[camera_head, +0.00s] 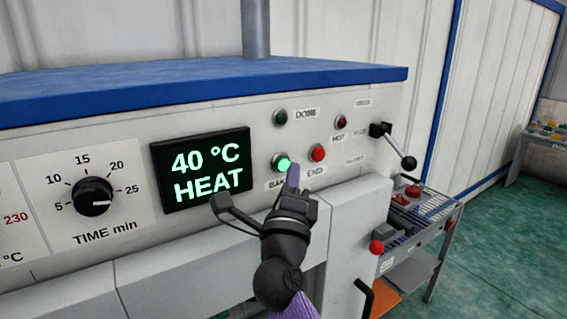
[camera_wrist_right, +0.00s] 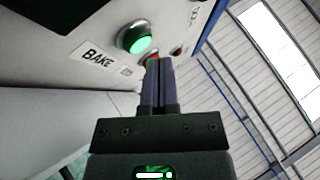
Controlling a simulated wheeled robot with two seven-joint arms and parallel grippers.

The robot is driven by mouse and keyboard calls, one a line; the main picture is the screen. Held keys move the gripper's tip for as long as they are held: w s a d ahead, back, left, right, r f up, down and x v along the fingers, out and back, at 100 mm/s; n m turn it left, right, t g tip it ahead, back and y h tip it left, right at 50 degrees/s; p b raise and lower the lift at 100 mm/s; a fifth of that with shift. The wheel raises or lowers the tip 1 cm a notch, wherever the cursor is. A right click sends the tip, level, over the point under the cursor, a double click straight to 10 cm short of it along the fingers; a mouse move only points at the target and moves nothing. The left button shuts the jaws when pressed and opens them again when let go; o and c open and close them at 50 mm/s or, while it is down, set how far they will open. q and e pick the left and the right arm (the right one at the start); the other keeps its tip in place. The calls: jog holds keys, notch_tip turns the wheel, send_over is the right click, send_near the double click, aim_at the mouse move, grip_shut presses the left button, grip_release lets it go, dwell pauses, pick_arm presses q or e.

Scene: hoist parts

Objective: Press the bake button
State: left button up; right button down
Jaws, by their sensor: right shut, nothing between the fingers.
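The bake button (camera_head: 282,162) is round and glows green on the oven's white front panel, above a partly hidden "BAKE" label. It also shows lit in the right wrist view (camera_wrist_right: 137,40), beside the readable label. My right gripper (camera_head: 293,172) is shut and empty, its fingertips close to the panel just right of the bake button in the picture. In the wrist view its fingertips (camera_wrist_right: 158,64) point up toward the panel, below and right of the button; I cannot tell whether they touch anything. The display (camera_head: 202,169) reads "40 °C HEAT". My left gripper is not in view.
The red end button (camera_head: 317,153) sits just right of the bake button. A dark green lamp (camera_head: 280,117), a dark red lamp (camera_head: 340,122), a lever (camera_head: 393,145) and a time knob (camera_head: 93,196) are on the same panel. A cart (camera_head: 425,210) stands at the right.

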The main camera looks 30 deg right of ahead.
jog(key=shift+s+d+p, duration=0.2)
jog(key=shift+s+p, duration=0.85)
jog(key=shift+s, duration=1.4)
